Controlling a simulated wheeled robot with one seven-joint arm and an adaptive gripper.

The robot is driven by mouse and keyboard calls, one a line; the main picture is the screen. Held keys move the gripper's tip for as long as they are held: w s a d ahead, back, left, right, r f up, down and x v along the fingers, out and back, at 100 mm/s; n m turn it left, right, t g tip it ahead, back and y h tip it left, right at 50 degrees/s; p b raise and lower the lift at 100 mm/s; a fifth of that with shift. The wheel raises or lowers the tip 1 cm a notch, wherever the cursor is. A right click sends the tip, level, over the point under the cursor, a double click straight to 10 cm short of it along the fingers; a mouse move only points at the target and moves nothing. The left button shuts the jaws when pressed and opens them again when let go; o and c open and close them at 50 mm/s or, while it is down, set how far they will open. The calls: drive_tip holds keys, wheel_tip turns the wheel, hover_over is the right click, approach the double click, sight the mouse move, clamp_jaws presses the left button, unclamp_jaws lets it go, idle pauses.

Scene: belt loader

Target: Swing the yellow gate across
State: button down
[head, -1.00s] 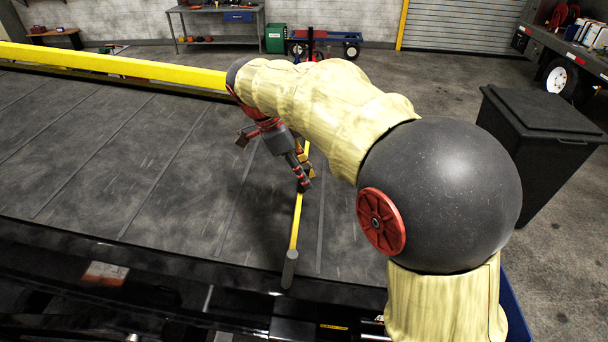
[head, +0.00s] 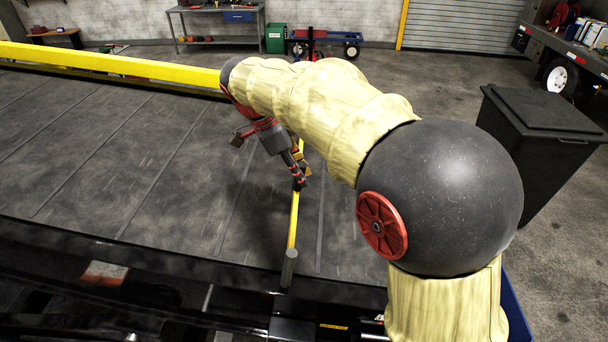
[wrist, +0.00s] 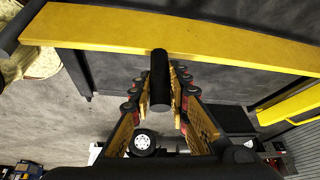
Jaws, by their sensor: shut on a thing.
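The yellow gate is a flat yellow bar (head: 294,222) with a dark grey end (head: 289,268), lying over the dark belt near its front edge. In the wrist view the gate (wrist: 200,42) runs across the top, and a black upright handle (wrist: 160,80) stands out from it. My gripper (head: 299,180) is at the bar's farther visible part, its fingers shut on the handle. In the wrist view my gripper (wrist: 161,97) has one finger on each side of the handle. My arm hides the far part of the gate in the head view.
The ribbed belt (head: 110,160) fills the left, with a yellow rail (head: 110,65) along its far side. A black bin (head: 540,140) stands at the right. A workbench (head: 215,20) and a cart stand at the back. Bare floor lies between.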

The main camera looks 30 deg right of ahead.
drive_tip(key=a, duration=0.1)
drive_tip(key=w+a+n+b, duration=0.1)
drive_tip(key=shift+w+a+r+t, duration=0.2)
drive_tip(key=shift+a+t, duration=0.1)
drive_tip(key=shift+t, duration=0.1)
drive_tip(key=c, duration=1.7)
unclamp_jaws()
drive_tip(key=v, duration=1.2)
